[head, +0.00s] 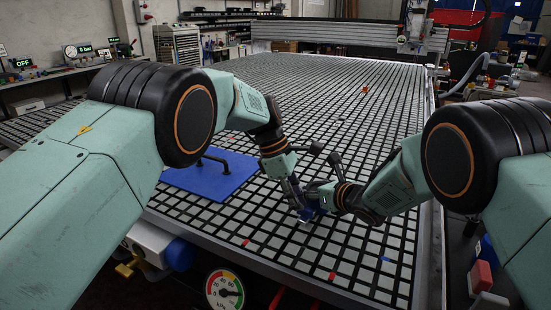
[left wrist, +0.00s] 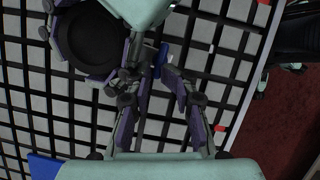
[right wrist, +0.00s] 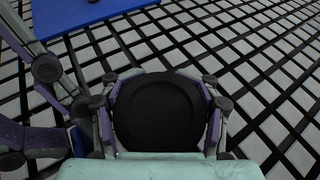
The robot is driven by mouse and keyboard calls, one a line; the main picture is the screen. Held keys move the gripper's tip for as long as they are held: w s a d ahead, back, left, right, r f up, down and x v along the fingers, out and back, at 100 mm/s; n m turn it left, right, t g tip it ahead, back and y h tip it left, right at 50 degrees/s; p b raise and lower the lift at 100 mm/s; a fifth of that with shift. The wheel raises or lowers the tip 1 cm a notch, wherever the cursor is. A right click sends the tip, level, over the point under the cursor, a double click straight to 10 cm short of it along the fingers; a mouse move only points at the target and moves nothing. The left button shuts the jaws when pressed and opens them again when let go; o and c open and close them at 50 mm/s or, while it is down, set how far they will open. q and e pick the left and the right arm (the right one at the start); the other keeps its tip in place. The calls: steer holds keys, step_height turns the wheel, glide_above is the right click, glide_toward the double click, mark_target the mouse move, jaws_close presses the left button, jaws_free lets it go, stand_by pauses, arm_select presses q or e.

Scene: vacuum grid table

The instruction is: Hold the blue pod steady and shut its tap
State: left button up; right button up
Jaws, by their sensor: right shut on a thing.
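The blue pod shows a round black top (right wrist: 155,110) in the right wrist view, between the fingers of my right gripper (right wrist: 160,95). The black top also shows in the left wrist view (left wrist: 92,38). In the head view both grippers meet low in the middle, and the pod is mostly hidden there. My right gripper (head: 325,193) is shut on the pod. My left gripper (left wrist: 158,88) is open beside it, fingers apart. A small blue part (left wrist: 162,58), perhaps the tap, lies just beyond and between its fingertips. I cannot tell whether the fingers touch it, or the tap's position.
A blue board with a dark handle (head: 205,181) lies on the grid table (head: 330,100), left of the grippers. Small red and blue bits (head: 332,276) lie near the front edge. A pressure gauge (head: 225,290) is below the edge. The table beyond is mostly clear.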

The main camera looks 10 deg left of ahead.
arm_select(q)
steer(key=a+v, duration=0.1)
steer(key=v, duration=1)
